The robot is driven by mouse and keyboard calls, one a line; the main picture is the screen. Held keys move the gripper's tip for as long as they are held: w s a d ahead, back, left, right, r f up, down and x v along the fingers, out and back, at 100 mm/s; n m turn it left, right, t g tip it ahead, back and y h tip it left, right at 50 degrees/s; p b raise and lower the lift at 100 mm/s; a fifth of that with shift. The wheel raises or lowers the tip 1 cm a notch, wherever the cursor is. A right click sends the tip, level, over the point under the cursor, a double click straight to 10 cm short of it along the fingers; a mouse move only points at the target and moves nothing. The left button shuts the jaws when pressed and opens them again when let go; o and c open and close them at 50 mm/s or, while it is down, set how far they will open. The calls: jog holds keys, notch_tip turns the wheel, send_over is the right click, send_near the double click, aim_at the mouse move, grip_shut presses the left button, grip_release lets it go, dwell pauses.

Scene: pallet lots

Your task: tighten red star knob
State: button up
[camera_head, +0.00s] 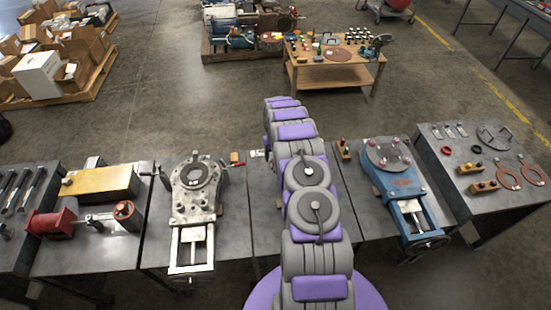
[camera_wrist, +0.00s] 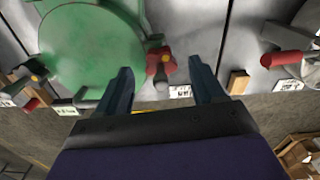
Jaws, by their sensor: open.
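A grey rounded piece sits just below the knob. My gripper (camera_wrist: 161,70) is open, with one dark finger on each side of the knob in the picture. I see gaps between the knob and both fingers; how far apart they are in depth I cannot tell. In the head view my arm stretches away from me over the bench, and I cannot make out the gripper or the knob.
A red cylindrical handle (camera_wrist: 285,59) and a wooden block (camera_wrist: 238,82) are at right in the wrist view. In the head view, a grey vise (camera_head: 195,200) and a blue vise (camera_head: 395,185) flank my arm. A wooden cart (camera_head: 333,72) stands behind on open floor.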

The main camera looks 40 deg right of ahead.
notch_tip(320, 180, up, 15)
jog(key=p, duration=0.1)
jog(key=shift+f, duration=0.15)
jog(key=shift+d, duration=0.1)
dwell(0.3)
jog(key=s+a+r+n, duration=0.1)
jog(key=s+a+r, duration=0.5)
jog(key=a+r, duration=0.5)
jog(key=s+a+r+n, duration=0.1)
jog(key=s+a+r, duration=0.4)
jog(key=a+r, duration=0.55)
jog(key=s+a+r+n, duration=0.1)
jog(key=s+a, duration=0.4)
jog(key=s, duration=0.5)
jog(key=s+a+r+n+g+b, duration=0.1)
jog(key=s+a, duration=0.4)
jog(key=s, duration=0.5)
jog(key=s+a+r+n, duration=0.1)
jog(key=s+a, duration=0.4)
jog(key=s, duration=0.5)
jog(key=shift+s+r+g+b, duration=0.15)
jog(key=shift+s+g+b, duration=0.15)
jog(key=shift+g+b, duration=0.1)
jog(key=shift+s, duration=0.2)
jog(key=shift+c, duration=0.4)
